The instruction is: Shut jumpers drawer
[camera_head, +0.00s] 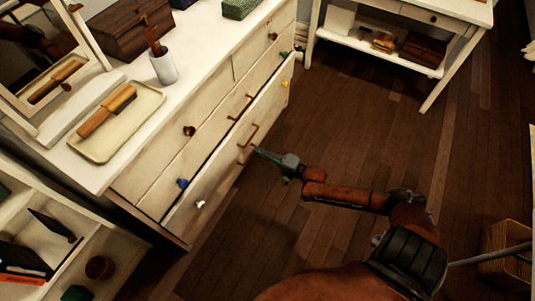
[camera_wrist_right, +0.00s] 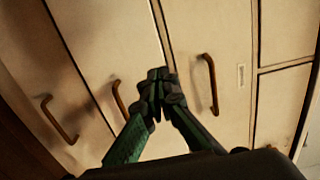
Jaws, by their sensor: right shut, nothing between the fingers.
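A cream chest of drawers (camera_head: 150,185) stands at the left in the head view. One of its lower drawers (camera_head: 222,168) sticks out a little, with a dark gap along its top edge. It has a bronze handle (camera_head: 248,138) and small coloured knobs. I cannot read which drawer is the jumpers one. My right gripper (camera_head: 256,150) is shut and empty, its tips close to that drawer's front near the handle; contact is unclear. In the right wrist view the shut fingers (camera_wrist_right: 158,92) point at the drawer fronts, between two bronze handles (camera_wrist_right: 210,84). My left gripper is out of view.
On the chest top are a tray with a brush (camera_head: 108,118), a white cup (camera_head: 163,68) and a wooden box (camera_head: 130,30). An open shelf (camera_head: 95,250) stands at lower left, a white table (camera_head: 440,15) at the back. The wooden floor (camera_head: 330,140) beside the chest is clear.

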